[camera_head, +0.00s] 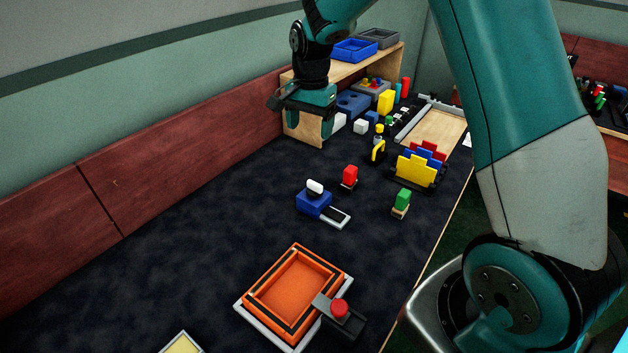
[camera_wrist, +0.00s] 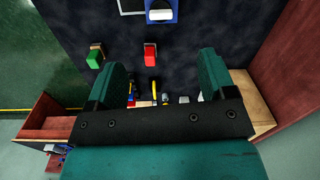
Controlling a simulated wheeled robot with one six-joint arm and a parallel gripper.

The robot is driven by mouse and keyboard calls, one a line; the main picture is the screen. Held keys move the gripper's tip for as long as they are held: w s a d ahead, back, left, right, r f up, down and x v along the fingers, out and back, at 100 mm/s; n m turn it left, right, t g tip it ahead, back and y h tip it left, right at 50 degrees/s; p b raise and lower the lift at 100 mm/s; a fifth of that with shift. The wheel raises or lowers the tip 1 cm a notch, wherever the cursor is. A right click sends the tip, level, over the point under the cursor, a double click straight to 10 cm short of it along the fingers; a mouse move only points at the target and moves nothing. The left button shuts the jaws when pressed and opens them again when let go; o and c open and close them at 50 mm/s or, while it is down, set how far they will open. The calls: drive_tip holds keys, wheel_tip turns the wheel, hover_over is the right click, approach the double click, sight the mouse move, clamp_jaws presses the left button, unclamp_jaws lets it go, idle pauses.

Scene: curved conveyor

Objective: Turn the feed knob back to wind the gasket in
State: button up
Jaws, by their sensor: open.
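A blue block (camera_head: 313,204) with a white knob (camera_head: 315,187) on top stands mid-table, a white-framed dark plate (camera_head: 335,217) beside it. The block (camera_wrist: 174,5) and knob (camera_wrist: 160,15) also show at the top of the wrist view, partly cut off. An orange tray (camera_head: 302,259) with a dark line around its rim sits nearer, a red knob (camera_head: 339,308) on a black box at its corner. I cannot tell whether the dark line is the gasket. My gripper (camera_head: 308,138) is open and empty, behind the blue block, near the wooden shelf; its fingers (camera_wrist: 163,68) hold nothing.
A red block (camera_head: 350,175) and a green block (camera_head: 402,200) stand near the blue block. The wooden shelf (camera_head: 303,126) and several small parts fill the far end. The table's left side is clear.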

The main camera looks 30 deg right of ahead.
sight(315, 183)
drive_tip(key=shift+m, duration=0.9)
drive_tip(key=f, duration=0.6)
drive_tip(key=w+d+f+p, duration=0.1)
drive_tip(key=f, duration=0.5)
drive_tip(key=d+f+p, duration=0.1)
drive_tip(key=f, duration=0.6)
drive_tip(key=shift+w+d+f, duration=0.1)
drive_tip(key=shift+w, duration=0.15)
drive_tip(key=c, duration=0.9)
drive_tip(key=shift+c, duration=0.2)
